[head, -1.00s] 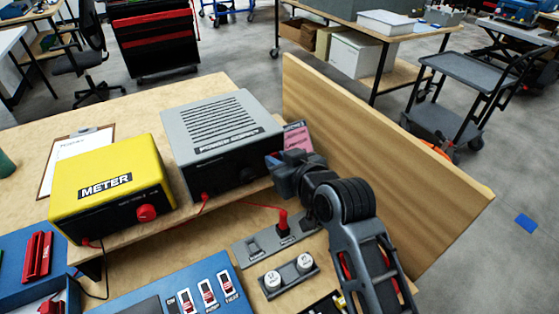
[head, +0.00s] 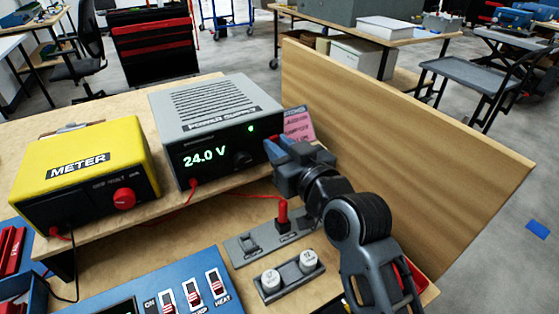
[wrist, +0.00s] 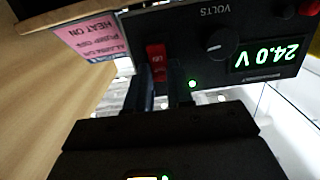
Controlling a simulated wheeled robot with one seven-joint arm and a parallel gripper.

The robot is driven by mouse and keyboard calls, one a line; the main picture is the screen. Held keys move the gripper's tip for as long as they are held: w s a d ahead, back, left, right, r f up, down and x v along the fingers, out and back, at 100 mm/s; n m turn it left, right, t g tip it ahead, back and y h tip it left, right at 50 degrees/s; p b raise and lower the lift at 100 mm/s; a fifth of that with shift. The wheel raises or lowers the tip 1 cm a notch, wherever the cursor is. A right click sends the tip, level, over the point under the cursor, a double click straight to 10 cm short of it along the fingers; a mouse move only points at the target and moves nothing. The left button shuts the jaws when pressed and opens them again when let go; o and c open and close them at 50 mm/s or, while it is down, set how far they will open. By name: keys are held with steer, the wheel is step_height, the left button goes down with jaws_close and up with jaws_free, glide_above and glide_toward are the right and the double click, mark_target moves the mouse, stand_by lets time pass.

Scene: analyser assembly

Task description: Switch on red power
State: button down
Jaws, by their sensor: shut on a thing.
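The grey power supply (head: 215,168) stands on the raised wooden shelf, with a lit green display reading 24.0 V and a green lamp lit. In the wrist view its front (wrist: 225,70) shows upside down, with a black VOLTS knob (wrist: 217,44). The red power switch (wrist: 157,62) is on the same front, at the tips of my gripper's fingers. My gripper (head: 275,150) is at the right end of the front. In the wrist view my gripper (wrist: 160,85) has its fingers shut on the red switch, one on each side. In the head view the gripper mostly hides the switch.
A yellow meter (head: 85,170) stands left of the supply. A blue switch panel (head: 150,290) is in front. A tall wooden panel (head: 400,150) closes the right side.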

steer(key=shift+f+t+y+b, duration=0.35)
steer(key=shift+t+b, duration=0.25)
steer(key=shift+b, duration=1.55)
steer(key=shift+r+b, duration=0.15)
steer(key=shift+b, duration=0.45)
steer(key=c, duration=1)
jaws_free()
steer(key=v, duration=0.7)
steer(key=shift+s+d+b, duration=0.25)
steer(key=shift+s+b, duration=0.1)
steer(key=shift+s+d+f, duration=0.1)
steer(key=shift+f, duration=0.15)
